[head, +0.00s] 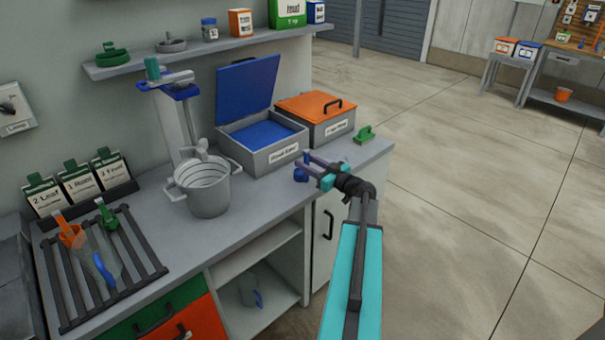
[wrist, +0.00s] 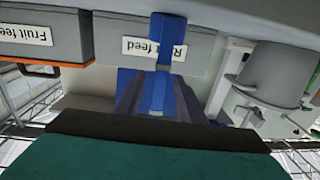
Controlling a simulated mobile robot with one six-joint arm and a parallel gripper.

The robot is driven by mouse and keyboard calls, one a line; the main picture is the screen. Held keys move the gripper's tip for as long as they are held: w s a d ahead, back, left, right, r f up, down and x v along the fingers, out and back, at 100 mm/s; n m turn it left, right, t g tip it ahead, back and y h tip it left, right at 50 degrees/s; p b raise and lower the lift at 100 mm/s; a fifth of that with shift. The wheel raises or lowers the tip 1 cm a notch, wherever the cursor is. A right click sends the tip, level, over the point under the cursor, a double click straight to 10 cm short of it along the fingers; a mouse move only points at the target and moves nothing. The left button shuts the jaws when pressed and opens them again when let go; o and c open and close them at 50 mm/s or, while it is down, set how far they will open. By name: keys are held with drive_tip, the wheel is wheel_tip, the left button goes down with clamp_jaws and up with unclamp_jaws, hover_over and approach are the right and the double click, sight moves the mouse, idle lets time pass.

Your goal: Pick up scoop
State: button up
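Scoops lie on the dark slatted rack (head: 75,311) at the left of the counter: one with an orange handle (head: 69,231), one with a green handle (head: 107,214) and one with a blue handle (head: 103,271). My gripper (head: 303,166) is far to their right, in front of the feed boxes, and its fingers look spread apart in the head view. A small blue piece (head: 300,175) shows at the fingertips. In the wrist view a blue bar (wrist: 167,40) overlaps the root feed label between the fingers; I cannot tell what it is or whether it is touched.
The open root feed box (head: 262,157) has blue contents, with the orange-lidded fruit feed box (head: 325,130) beside it. A grey bucket (head: 209,195) stands between boxes and rack. A green-handled brush (head: 365,134) lies at the counter's right end. Open floor lies right.

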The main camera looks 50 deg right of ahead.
drive_tip(key=shift+w+r+p, duration=0.15)
drive_tip(key=shift+w+p, duration=0.5)
drive_tip(key=shift+w, duration=0.25)
drive_tip(key=shift+w+p, duration=0.7)
drive_tip(key=shift+w, duration=1)
clamp_jaws()
